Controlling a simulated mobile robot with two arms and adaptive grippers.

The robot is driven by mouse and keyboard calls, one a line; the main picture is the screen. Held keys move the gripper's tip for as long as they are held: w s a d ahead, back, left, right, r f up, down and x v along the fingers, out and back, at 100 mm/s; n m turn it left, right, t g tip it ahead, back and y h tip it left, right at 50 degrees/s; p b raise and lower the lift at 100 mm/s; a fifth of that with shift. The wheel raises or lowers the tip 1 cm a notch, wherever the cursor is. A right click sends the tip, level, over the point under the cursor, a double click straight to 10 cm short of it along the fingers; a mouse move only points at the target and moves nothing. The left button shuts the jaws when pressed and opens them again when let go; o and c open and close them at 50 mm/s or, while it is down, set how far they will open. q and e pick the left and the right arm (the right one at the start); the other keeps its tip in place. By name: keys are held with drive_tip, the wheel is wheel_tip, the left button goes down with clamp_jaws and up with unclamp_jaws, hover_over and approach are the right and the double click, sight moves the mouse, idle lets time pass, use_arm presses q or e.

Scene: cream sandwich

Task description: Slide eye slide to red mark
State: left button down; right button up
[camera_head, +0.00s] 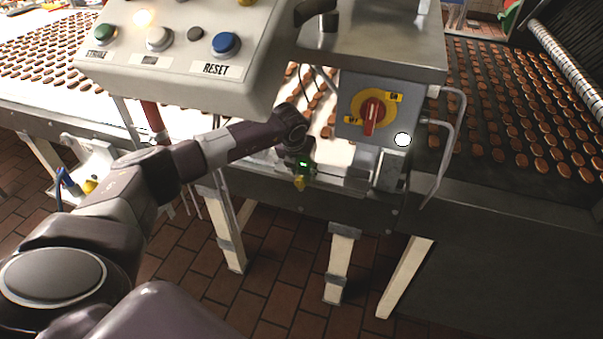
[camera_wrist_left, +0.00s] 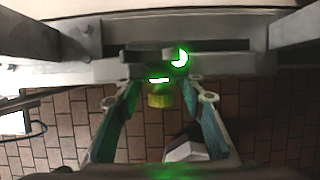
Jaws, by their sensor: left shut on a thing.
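The eye slide (camera_wrist_left: 157,52) is a dark sensor block with a glowing green light, on a metal rail (camera_wrist_left: 225,68) at the front of the conveyor. A yellow knob (camera_wrist_left: 160,100) is beneath it and also shows in the head view (camera_head: 299,184). My left gripper (camera_wrist_left: 160,83) has its two fingers on either side of the block, shut on it. In the head view the left gripper (camera_head: 301,160) is at the rail, below and left of the grey switch box. The contact is small and partly hidden there. I cannot make out a red mark.
A control panel (camera_head: 180,62) with green, white and blue buttons overhangs my left arm. A grey box (camera_head: 352,125) with a red rotary switch (camera_head: 373,114) stands right of the gripper. Biscuits fill the dark conveyor (camera_head: 480,95) at right. Table legs (camera_head: 340,262) stand below.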

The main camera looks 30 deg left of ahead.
use_arm(q)
drive_tip(key=c, duration=1.4)
unclamp_jaws()
drive_tip(key=shift+r, duration=0.1)
drive_tip(key=v, duration=1.2)
use_arm(e)
drive_tip(key=shift+s+a, duration=0.1)
drive_tip(key=shift+a, duration=0.05)
